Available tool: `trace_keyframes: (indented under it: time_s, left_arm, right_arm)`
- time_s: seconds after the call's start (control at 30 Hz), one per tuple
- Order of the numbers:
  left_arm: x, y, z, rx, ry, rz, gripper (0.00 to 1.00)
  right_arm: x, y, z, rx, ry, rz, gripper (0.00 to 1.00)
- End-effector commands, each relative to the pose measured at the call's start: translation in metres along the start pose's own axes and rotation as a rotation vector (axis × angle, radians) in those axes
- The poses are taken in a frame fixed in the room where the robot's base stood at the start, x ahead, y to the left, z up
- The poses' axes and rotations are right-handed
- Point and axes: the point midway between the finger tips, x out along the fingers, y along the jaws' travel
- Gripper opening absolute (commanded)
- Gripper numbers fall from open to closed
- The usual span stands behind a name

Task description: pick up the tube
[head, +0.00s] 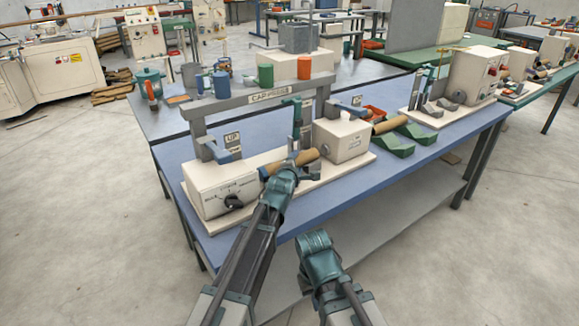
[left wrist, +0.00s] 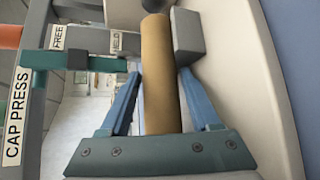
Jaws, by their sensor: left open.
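The tan cardboard tube (head: 307,157) lies across the winder between its two cream housings. In the left wrist view, the tube (left wrist: 158,75) runs between the two blue fingers of my left gripper (left wrist: 161,85). The fingers are open, one on each side of it; I cannot tell whether either touches it. In the head view, my left gripper (head: 290,165) is at the tube, and my wrist hides part of it. My right gripper (head: 315,243) is lower, in front of the table edge and away from the tube; its fingers are not clear.
A grey frame labelled CAP PRESS (head: 262,97) spans above the winder. Cream housings (head: 222,188) and (head: 341,138) flank the tube. Another tan tube (head: 388,125) lies near green cradles (head: 392,145) on the right. The blue table's front strip (head: 335,195) is clear.

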Motion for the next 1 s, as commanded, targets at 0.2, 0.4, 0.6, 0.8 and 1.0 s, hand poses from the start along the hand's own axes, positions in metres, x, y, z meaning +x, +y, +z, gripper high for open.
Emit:
trace_keyframes:
  time_s: [0.2,0.4,0.6,0.8,1.0]
  left_arm:
    - [-0.001,0.000,0.000,0.000,0.000,0.000,0.45]
    - [-0.001,0.000,0.000,0.000,0.000,0.000,0.09]
    - [-0.001,0.000,0.000,0.000,0.000,0.000,0.00]
    - [-0.002,0.004,0.001,0.000,0.000,0.000,0.00]
    - [-0.006,0.018,0.005,0.000,0.000,0.000,0.00]
  right_arm:
    - [-0.001,0.000,0.000,0.000,0.000,0.000,0.00]
    - [-0.001,0.000,0.000,0.000,0.000,0.000,0.00]
    - [-0.001,0.000,0.000,0.000,0.000,0.000,0.00]
    - [-0.004,0.000,0.000,0.000,0.000,0.000,0.00]
    - [-0.020,0.002,0.001,0.000,0.000,0.000,0.00]
